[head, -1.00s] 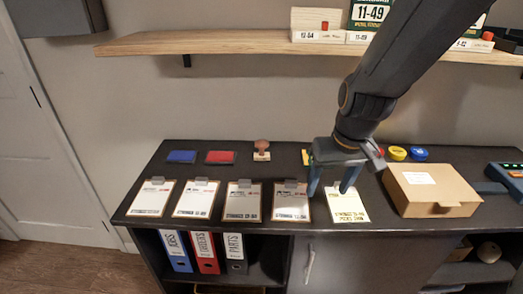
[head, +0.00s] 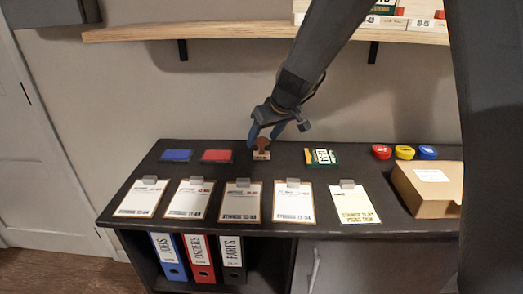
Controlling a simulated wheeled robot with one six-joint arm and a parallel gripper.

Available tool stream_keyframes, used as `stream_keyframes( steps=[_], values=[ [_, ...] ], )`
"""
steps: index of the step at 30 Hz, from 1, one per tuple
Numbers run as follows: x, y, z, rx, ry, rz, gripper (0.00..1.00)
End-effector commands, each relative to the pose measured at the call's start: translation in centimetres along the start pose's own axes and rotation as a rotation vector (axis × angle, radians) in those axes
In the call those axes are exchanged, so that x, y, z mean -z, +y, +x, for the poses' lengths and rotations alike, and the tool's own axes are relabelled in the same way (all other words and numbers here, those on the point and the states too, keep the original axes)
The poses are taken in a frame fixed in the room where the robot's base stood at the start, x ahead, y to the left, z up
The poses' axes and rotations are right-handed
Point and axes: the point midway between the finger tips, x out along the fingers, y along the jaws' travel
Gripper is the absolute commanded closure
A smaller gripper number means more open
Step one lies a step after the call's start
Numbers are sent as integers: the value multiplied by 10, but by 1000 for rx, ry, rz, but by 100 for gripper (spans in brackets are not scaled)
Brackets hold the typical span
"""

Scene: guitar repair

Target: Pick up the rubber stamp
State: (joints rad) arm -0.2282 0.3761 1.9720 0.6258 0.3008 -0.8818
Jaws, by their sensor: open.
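The rubber stamp (head: 262,146) has a brown wooden handle and a pale base. It stands upright near the back of the dark countertop, right of the red ink pad. My gripper (head: 263,137) is open with its blue fingers pointing down around or just above the stamp's handle. I cannot tell whether the fingers touch it.
A blue pad (head: 176,155) and a red pad (head: 217,156) lie left of the stamp. Several clipboards (head: 243,203) line the front edge. A green card (head: 321,157), coloured round tins (head: 404,152) and a cardboard box (head: 428,190) are to the right. A wooden shelf (head: 220,33) hangs above.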

Motion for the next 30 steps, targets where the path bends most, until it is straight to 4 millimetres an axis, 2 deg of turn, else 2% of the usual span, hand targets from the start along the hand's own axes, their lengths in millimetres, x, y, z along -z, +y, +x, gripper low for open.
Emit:
stream_keyframes(
  steps=[6, 15, 17, 23, 30],
  values=[
    [0, 1, 25, 0, -2, 1, 41],
    [0, 1, 29, 0, -1, -1, 41],
    [0, 1, 29, 0, -1, 0, 49],
    [0, 1, 29, 0, -1, 0, 83],
    [0, 1, 28, 0, -1, 0, 84]
  ],
)
